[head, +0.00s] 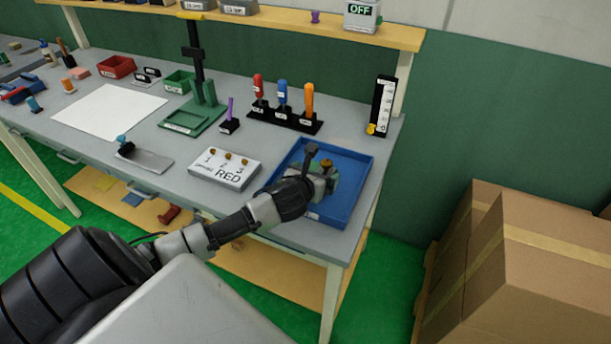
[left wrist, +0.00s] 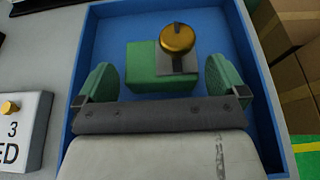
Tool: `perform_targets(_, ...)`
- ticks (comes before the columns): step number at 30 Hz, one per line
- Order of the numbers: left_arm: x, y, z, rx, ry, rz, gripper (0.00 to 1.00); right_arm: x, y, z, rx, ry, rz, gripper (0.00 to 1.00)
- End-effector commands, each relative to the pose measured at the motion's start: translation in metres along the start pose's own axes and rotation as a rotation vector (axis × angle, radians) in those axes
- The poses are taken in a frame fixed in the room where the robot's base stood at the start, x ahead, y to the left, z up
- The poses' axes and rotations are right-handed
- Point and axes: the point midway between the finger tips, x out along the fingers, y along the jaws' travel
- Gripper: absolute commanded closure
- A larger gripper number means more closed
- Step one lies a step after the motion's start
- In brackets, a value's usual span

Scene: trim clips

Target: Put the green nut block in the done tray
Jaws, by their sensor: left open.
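The green nut block (left wrist: 145,66), with a round brass nut on a grey plate on top, sits inside the blue tray (left wrist: 82,62) in the left wrist view. The blue tray (head: 357,196) is at the right end of the bench in the head view; I cannot read its label. My left gripper (left wrist: 158,72) is open over the tray, its green finger pads on either side of the block with a gap on each side. In the head view my left gripper (head: 328,180) hides part of the block. My right gripper is out of view.
Cardboard boxes (head: 530,260) stand on the floor to the right.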

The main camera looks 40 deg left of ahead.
Motion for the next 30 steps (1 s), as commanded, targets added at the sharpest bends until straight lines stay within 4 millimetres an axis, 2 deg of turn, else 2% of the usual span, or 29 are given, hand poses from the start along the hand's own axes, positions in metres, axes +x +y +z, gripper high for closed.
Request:
perform_targets(1, -0.012, 0.001, -0.001, 0.005, 0.0, -0.001, 0.0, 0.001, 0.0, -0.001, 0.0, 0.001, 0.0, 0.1)
perform_targets(6, -0.048, 0.0, -0.001, 0.003, 0.001, -0.002, 0.0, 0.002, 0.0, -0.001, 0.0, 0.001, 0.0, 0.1)
perform_targets(12, -0.077, 0.001, -0.001, 0.003, 0.0, 0.0, 0.0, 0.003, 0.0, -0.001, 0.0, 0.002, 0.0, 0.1)
perform_targets(18, -0.086, 0.0, 0.0, -0.001, 0.0, 0.001, 0.0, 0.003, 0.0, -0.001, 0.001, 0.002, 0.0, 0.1)
perform_targets(30, -0.086, 0.0, 0.0, -0.001, 0.0, 0.001, 0.0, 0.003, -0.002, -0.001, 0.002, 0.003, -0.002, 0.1)
